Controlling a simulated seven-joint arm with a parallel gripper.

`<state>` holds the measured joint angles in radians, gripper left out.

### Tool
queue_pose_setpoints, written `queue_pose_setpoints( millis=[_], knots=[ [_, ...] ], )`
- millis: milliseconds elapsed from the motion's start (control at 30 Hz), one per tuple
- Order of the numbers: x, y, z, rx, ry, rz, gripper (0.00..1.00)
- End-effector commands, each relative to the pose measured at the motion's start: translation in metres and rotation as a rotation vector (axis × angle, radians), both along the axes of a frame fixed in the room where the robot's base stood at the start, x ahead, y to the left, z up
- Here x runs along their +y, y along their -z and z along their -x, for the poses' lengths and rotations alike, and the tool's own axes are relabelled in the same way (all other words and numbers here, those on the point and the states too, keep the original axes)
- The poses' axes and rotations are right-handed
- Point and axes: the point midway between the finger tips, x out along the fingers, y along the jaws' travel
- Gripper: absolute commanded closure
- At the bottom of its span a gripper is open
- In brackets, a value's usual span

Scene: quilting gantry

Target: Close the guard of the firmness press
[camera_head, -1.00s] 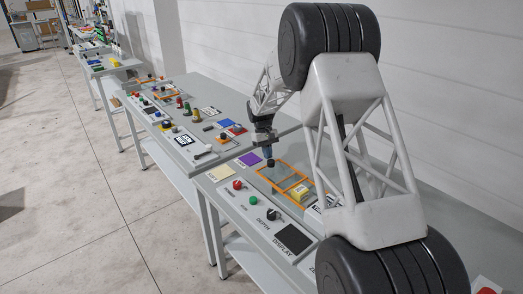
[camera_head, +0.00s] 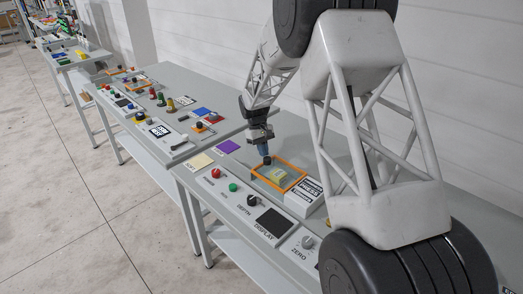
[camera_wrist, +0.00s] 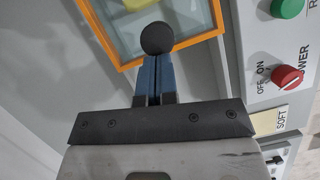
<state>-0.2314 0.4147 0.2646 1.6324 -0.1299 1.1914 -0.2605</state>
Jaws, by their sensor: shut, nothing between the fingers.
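The guard (camera_head: 291,185) is an orange frame with a clear panel, at the left of the firmness press's labelled white block (camera_head: 304,197). A pale yellow block (camera_head: 278,176) shows through the panel, inside the frame. In the wrist view the frame (camera_wrist: 210,34) fills the top, with part of the yellow block (camera_wrist: 140,4) behind the panel. A round black knob (camera_wrist: 158,38) stands at the guard's near edge. My gripper (camera_wrist: 155,62) is shut and empty, its blue fingertips right at the knob. Whether they touch it, I cannot tell. Head view: my gripper (camera_head: 266,152) is above the guard's left edge.
In front are a red knob (camera_head: 216,173), a green button (camera_head: 233,187), a depth knob (camera_head: 252,200) and a dark display (camera_head: 271,222). A second bench (camera_head: 225,95) stands beyond.

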Motion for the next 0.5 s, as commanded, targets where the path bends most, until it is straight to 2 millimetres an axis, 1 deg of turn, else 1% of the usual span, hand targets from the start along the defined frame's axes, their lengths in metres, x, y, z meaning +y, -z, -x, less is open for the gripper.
queue_pose_setpoints(
  millis=[33,300,500],
  knots=[
    [-0.0013,0.0032,0.0018,0.006,0.001,0.002,1.00],
    [-0.0013,0.0040,0.0017,0.008,0.001,0.003,1.00],
    [0.0031,0.0041,-0.0051,0.007,0.001,0.002,1.00]
  ],
)
